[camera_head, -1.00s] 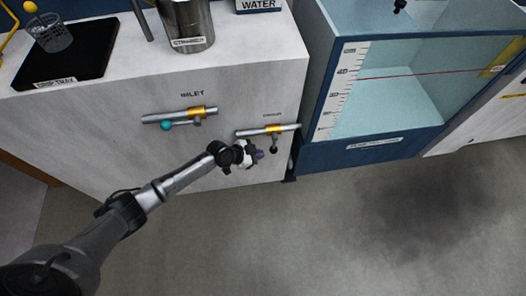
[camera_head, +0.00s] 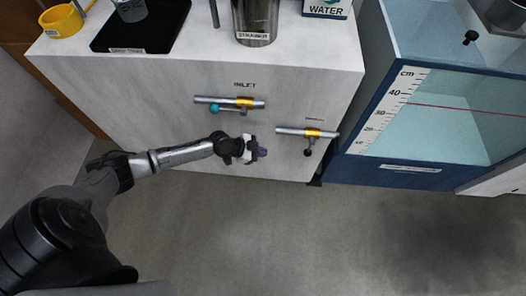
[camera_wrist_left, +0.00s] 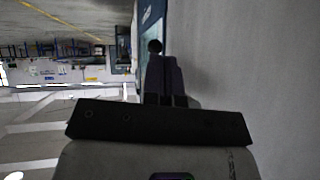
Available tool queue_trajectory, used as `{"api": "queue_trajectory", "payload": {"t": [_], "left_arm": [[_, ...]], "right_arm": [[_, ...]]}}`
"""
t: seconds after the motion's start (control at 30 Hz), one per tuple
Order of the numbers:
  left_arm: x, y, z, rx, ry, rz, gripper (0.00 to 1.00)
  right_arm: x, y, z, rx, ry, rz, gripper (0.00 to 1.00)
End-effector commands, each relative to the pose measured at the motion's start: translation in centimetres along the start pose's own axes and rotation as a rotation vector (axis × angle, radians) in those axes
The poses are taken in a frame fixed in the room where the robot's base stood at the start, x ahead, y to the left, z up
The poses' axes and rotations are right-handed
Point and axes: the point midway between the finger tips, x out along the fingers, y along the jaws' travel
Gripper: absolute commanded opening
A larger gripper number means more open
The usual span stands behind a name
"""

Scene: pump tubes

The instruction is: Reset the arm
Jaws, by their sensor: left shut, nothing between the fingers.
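My left arm reaches in from the left in the head view. Its gripper (camera_head: 262,152) is shut and empty in front of the white cabinet's face, below the inlet valve and left of the lower valve. In the left wrist view the closed fingers (camera_wrist_left: 166,78) point forward along the pale cabinet wall. A small round dark knob (camera_wrist_left: 155,46) shows just beyond them, apart or touching I cannot tell. My right gripper is in neither view.
The inlet valve (camera_head: 230,103) has a teal knob. The second valve (camera_head: 307,133) has a black knob. The strainer pot (camera_head: 256,20), drip tray (camera_head: 140,42) and yellow ring (camera_head: 61,20) stand on the cabinet top. A water tank (camera_head: 440,110) stands right. The floor (camera_head: 300,240) is clear.

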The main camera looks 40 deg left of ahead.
Motion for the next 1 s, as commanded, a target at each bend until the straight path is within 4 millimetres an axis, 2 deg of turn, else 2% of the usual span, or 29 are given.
{"api": "queue_trajectory", "payload": {"t": [0.43, 0.57, 0.7, 0.8, 0.9, 0.97, 1.0], "left_arm": [[0.0, 0.0, 0.0, -0.004, 0.000, 0.000, 0.00], [0.0, 0.1, 0.1, -0.076, -0.009, 0.010, 0.00], [-0.3, 1.8, 2.3, -0.213, -0.161, 0.096, 0.00], [-1.1, 3.4, 3.1, -0.210, -0.330, 0.129, 0.00], [-2.8, 3.6, 1.9, -0.157, -0.473, 0.080, 0.00], [-3.7, 3.5, 0.0, -0.123, -0.525, 0.018, 0.00], [-4.3, 3.6, -1.6, -0.107, -0.545, -0.034, 0.00]], "right_arm": [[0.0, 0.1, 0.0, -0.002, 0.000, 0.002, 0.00], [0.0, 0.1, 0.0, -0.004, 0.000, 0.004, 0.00], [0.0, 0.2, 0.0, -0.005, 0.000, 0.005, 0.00], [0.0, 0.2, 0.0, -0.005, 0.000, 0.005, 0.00], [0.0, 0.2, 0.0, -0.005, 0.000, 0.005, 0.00], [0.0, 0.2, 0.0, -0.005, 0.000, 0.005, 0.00], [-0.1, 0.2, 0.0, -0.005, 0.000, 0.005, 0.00]]}}
